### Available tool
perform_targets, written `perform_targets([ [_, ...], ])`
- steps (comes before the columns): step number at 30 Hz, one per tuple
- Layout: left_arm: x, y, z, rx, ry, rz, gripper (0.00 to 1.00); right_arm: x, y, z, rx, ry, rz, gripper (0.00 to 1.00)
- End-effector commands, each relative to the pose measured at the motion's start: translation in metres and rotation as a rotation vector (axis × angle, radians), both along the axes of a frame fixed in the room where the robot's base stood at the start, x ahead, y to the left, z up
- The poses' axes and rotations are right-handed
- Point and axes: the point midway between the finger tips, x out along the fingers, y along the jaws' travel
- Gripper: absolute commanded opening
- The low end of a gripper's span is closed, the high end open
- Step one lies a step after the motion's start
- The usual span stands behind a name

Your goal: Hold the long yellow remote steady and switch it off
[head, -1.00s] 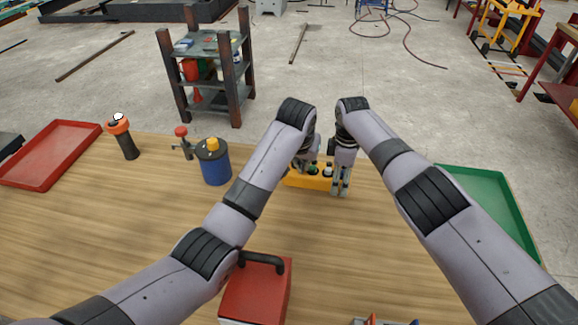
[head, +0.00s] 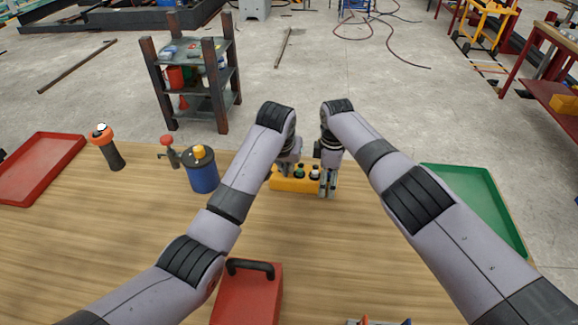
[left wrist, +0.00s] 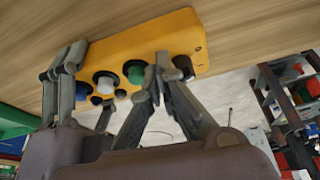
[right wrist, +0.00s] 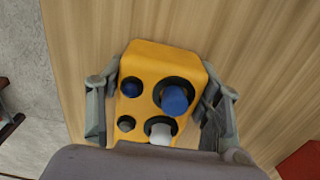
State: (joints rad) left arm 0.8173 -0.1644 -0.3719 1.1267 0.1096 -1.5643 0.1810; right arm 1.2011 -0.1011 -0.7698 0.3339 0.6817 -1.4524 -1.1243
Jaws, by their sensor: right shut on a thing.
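The long yellow remote (head: 288,185) rests on the wooden table, with green, white and dark buttons in view. It also shows in the left wrist view (left wrist: 150,38) and the right wrist view (right wrist: 160,58). My right gripper (head: 328,193) is shut across one end of it, one finger on each side, as the right wrist view shows. In the left wrist view my left gripper (left wrist: 162,62) has its fingertips together, over the remote's other end, close to a black button (left wrist: 183,66) and a reddish part. Whether they touch is unclear. In the head view my arm partly hides this gripper.
A blue canister (head: 202,176) and an orange-topped black torch (head: 108,148) stand to the left. A red tray (head: 35,165) lies far left and a green tray (head: 485,205) at right. A red box (head: 246,298) stands at the front. Table around the remote is mostly clear.

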Motion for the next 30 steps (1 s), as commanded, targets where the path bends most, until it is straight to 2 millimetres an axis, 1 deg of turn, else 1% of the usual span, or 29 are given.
perform_targets([
  [1, 0.003, 0.009, 0.001, 0.011, -0.005, 0.013, 0.00, -0.001, -0.005, -0.002, -0.010, 0.008, -0.001, 0.16],
  [5, 0.000, 0.010, 0.013, 0.012, -0.009, 0.015, 0.00, -0.002, -0.007, -0.002, -0.013, 0.010, -0.003, 0.16],
  [8, -0.007, 0.010, 0.030, 0.010, -0.011, 0.013, 0.00, -0.002, -0.008, -0.003, -0.014, 0.010, -0.005, 0.15],
  [15, -0.027, 0.010, 0.077, 0.002, -0.006, 0.006, 0.00, -0.002, -0.006, -0.003, -0.011, 0.008, -0.002, 0.16],
  [19, -0.036, 0.010, 0.097, 0.000, -0.004, 0.003, 0.00, -0.002, -0.005, -0.003, -0.009, 0.008, -0.001, 0.16],
  [24, -0.042, 0.010, 0.109, 0.001, 0.000, 0.001, 0.00, -0.002, -0.004, -0.002, -0.007, 0.007, -0.001, 0.16],
  [30, -0.043, 0.010, 0.111, 0.000, 0.001, 0.000, 0.00, -0.001, -0.003, -0.002, -0.004, 0.007, 0.000, 0.16],
])
